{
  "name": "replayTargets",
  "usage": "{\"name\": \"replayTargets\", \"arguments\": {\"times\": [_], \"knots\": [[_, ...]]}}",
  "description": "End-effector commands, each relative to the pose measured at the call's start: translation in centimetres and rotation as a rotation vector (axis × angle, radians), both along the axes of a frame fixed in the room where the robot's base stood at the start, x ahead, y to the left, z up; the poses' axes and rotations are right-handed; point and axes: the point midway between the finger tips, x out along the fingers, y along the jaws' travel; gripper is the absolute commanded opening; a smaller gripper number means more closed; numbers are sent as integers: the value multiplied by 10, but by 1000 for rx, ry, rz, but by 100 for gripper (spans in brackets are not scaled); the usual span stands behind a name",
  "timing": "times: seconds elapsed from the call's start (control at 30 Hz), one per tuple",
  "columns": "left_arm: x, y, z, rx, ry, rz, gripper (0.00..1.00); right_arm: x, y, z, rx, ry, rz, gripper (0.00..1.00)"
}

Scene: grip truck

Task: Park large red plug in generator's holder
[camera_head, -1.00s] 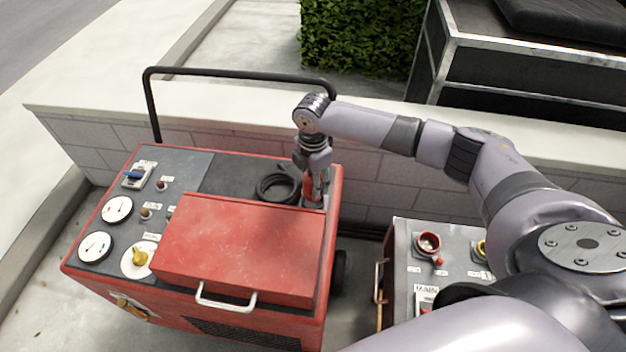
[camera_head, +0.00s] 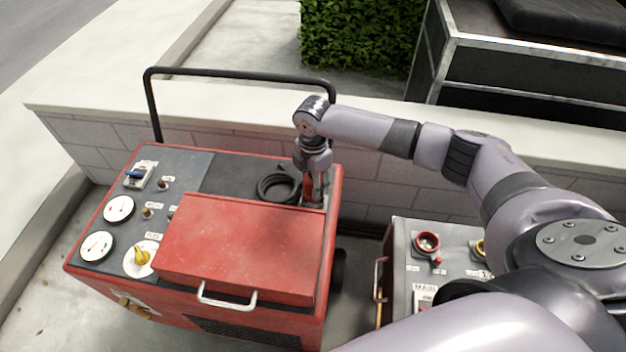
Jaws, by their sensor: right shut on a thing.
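The red generator (camera_head: 240,245) stands in the middle left, with a raised red lid with a white handle on its top. My right gripper (camera_head: 314,195) points down at the generator's back right corner. It is shut on the large red plug (camera_head: 308,187), of which only a small red part shows between the fingers. The plug is upright at the dark top surface. The holder is hidden behind the fingers and the lid, so I cannot tell how deep the plug sits. A coiled black cable (camera_head: 277,187) lies just left of the gripper. My left gripper is not in view.
A grey panel box (camera_head: 450,262) with a red round socket (camera_head: 426,243) stands to the right. The generator's black push bar (camera_head: 240,72) rises behind it, near a low brick wall (camera_head: 375,170). Gauges (camera_head: 119,208) and switches fill the generator's left panel.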

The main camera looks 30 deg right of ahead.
Motion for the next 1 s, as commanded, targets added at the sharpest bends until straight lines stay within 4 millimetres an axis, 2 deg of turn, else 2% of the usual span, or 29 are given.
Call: {"name": "replayTargets", "arguments": {"times": [0.13, 1.0], "knots": [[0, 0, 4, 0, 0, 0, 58, 0, 0, 1, 1, 0, 0, 2], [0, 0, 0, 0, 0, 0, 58, 0, 0, -9, 0, -2, 0, 2]]}}
